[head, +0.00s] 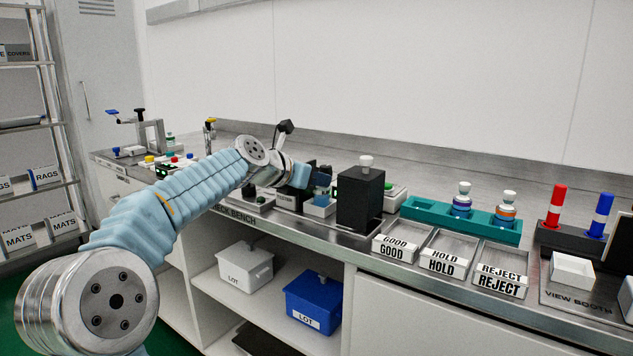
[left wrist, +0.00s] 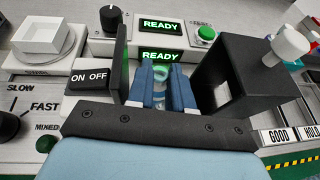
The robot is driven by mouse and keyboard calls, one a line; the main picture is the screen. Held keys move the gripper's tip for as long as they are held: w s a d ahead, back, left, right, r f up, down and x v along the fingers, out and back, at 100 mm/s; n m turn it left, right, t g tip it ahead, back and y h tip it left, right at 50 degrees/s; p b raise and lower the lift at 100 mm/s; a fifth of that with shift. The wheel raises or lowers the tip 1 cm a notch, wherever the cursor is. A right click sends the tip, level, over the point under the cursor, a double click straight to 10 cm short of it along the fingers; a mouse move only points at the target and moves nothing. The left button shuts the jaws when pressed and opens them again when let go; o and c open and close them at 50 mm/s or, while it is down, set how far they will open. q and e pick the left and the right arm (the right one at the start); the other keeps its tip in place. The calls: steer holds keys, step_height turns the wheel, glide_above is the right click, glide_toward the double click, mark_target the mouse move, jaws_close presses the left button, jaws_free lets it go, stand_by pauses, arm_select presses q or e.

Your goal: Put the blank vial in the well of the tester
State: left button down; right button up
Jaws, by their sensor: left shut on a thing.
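The tester (left wrist: 120,48) is a white instrument with lit green READY displays, a black knob and a green button. My left gripper (left wrist: 161,86) is at the tester's front, its blue fingers shut on a small clear thing with light blue bands, apparently the blank vial (left wrist: 161,72). The fingers hide most of it, and its label cannot be read. The well is hidden by the fingers, so I cannot tell whether the vial is in it. In the head view the left gripper (head: 318,181) is partly behind its wrist, beside a black box (head: 359,203). My right gripper is not in view.
The black box, topped by a white knob, stands close right of the fingers. A dark upright plate (left wrist: 121,60) is close left. A teal rack (head: 425,211) holds two capped vials. GOOD, HOLD and REJECT trays (head: 500,259) line the bench front.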

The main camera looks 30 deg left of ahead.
arm_select(q)
steer(key=c, duration=1.3)
jaws_free()
steer(key=b+v, duration=0.1)
steer(key=v, duration=1.1)
steer(key=shift+r, duration=0.15)
